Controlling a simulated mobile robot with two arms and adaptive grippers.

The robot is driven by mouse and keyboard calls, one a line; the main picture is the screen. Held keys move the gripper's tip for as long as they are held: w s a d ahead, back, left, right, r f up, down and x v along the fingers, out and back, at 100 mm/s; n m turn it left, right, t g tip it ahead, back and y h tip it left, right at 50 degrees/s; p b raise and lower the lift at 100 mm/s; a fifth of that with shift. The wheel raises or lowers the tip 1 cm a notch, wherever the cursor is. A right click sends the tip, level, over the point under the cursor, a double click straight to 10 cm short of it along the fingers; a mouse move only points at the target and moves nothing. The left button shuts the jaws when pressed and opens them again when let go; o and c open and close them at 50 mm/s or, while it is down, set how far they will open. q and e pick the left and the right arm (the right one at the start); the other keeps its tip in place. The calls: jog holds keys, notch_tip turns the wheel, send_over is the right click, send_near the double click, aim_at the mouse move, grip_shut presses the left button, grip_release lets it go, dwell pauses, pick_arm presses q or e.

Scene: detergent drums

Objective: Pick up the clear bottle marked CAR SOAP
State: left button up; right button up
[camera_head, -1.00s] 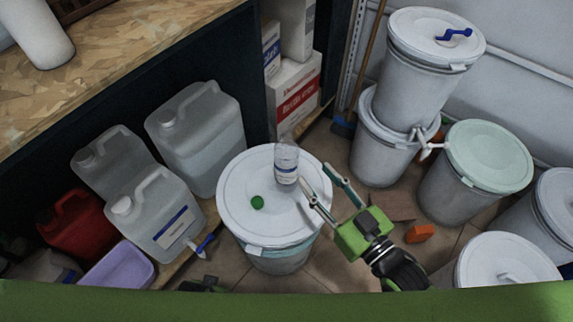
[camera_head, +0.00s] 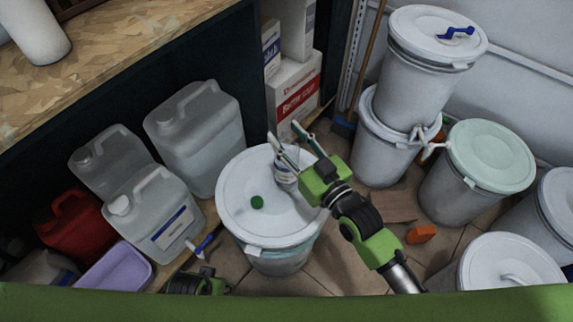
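The clear bottle (camera_head: 284,178) with a white and blue label stands upright on the white lid of a drum (camera_head: 235,197). Its label is too small to read, and its upper part is mostly hidden by my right gripper. My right gripper (camera_head: 282,130) is open, with its two fingers spread above and around the bottle's upper part; I cannot tell whether they touch it. My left gripper (camera_head: 205,284) shows only in part at the bottom edge, left of the drum; its fingers cannot be made out.
Large jugs (camera_head: 196,135) stand to the left, with a purple tub (camera_head: 115,272) in front. Stacked white drums (camera_head: 430,75) and a green-lidded drum (camera_head: 490,155) stand to the right. An orange object (camera_head: 421,234) lies on the floor.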

jog(key=shift+w+a, duration=0.15)
jog(key=shift+w, duration=0.1)
jog(key=c, duration=1)
jog(key=shift+c, duration=0.2)
jog(key=shift+r, duration=0.1)
